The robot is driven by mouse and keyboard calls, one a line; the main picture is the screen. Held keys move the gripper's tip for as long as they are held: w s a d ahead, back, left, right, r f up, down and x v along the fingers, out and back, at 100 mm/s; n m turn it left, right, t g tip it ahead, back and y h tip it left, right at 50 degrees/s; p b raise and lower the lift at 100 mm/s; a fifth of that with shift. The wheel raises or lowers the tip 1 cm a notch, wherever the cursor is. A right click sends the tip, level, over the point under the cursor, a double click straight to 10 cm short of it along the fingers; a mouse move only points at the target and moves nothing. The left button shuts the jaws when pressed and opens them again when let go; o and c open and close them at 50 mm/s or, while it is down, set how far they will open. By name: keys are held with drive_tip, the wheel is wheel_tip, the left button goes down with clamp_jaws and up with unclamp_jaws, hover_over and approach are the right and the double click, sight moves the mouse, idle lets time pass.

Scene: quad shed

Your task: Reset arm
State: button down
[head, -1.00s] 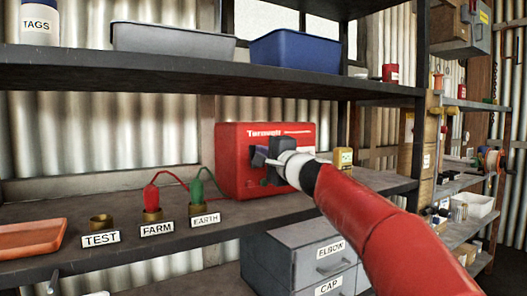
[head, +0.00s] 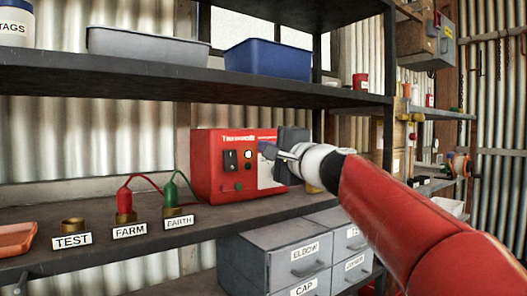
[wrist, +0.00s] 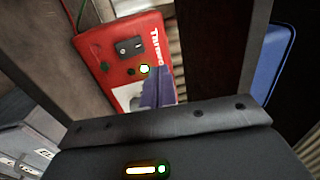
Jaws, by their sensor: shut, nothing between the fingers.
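My red arm reaches in from the lower right in the head view, and my gripper (head: 268,153) is shut and empty. It is in front of the right part of a red box (head: 213,170) and hides some of its face. The box stands on the middle shelf and has a black switch, a round light and a white label. In the wrist view the red box (wrist: 115,50) appears tilted, with its switch and a bright greenish light showing. The dark gripper body fills the bottom of that view. I cannot tell whether the gripper touches the box.
Brass terminals marked TEST (head: 73,225), FARM (head: 126,215) and EARTH (head: 179,208) stand left of the box; red and green leads run from the latter two. A grey tray (head: 150,42) and blue tray (head: 268,58) sit above. Grey drawers (head: 300,258) are below.

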drive_tip(key=s+d+f+n+g+h, duration=0.3)
drive_tip(key=s+d+f+h, duration=0.1)
drive_tip(key=s+f, duration=0.6)
drive_tip(key=s+d+f+n+g+h, duration=0.3)
drive_tip(key=s+d+f, duration=0.3)
drive_tip(key=s+f, duration=0.5)
drive_tip(key=s+d+f+n+g+h, duration=0.4)
drive_tip(key=s+f, duration=0.7)
drive_tip(key=f, duration=0.7)
drive_tip(key=shift+s+d+f+n+h+p, duration=0.15)
drive_tip(key=shift+d+f+n+h+p, duration=0.15)
drive_tip(key=shift+d+n+p, duration=0.15)
